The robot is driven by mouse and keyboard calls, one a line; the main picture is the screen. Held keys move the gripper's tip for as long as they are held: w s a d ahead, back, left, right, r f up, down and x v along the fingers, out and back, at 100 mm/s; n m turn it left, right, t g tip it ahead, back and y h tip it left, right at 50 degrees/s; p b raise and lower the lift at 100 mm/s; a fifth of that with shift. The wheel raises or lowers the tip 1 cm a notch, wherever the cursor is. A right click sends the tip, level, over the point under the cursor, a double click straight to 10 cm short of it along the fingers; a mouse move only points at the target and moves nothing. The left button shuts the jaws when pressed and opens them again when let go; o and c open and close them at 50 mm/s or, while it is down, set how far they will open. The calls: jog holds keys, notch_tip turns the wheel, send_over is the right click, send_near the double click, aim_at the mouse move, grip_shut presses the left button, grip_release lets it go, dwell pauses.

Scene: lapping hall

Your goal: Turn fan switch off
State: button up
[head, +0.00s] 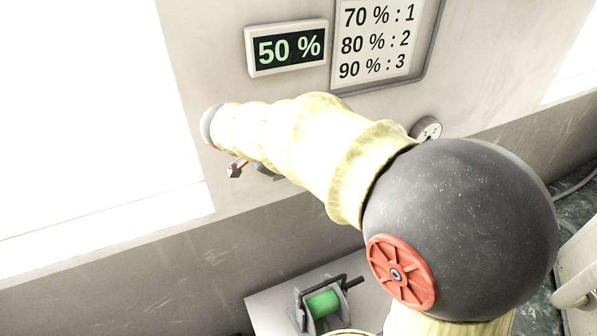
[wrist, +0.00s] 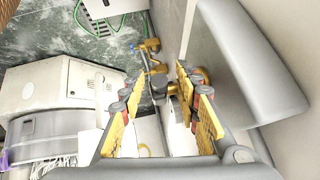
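A round pale dial with dark marks (head: 428,130) is on the wall in the head view, partly hidden behind my arm. It may be the fan switch; its setting is too small to read. My gripper (wrist: 158,79) is open in the wrist view, with its yellow-padded fingers apart. A dark grey rounded part and brass-coloured fittings (wrist: 151,47) show between and beyond the fingers; I cannot tell whether the fingers touch any of them. In the head view my arm hides most of the gripper and the wall behind it.
A wall display (head: 288,49) reads 50 %. Beside it a framed sign (head: 378,42) lists 70 % : 1, 80 % : 2, 90 % : 3. A device with a green roller (head: 322,303) stands below. A white cabinet (wrist: 65,85) is at left in the wrist view.

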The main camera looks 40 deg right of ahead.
jog(key=v, duration=1.2)
dwell(0.3)
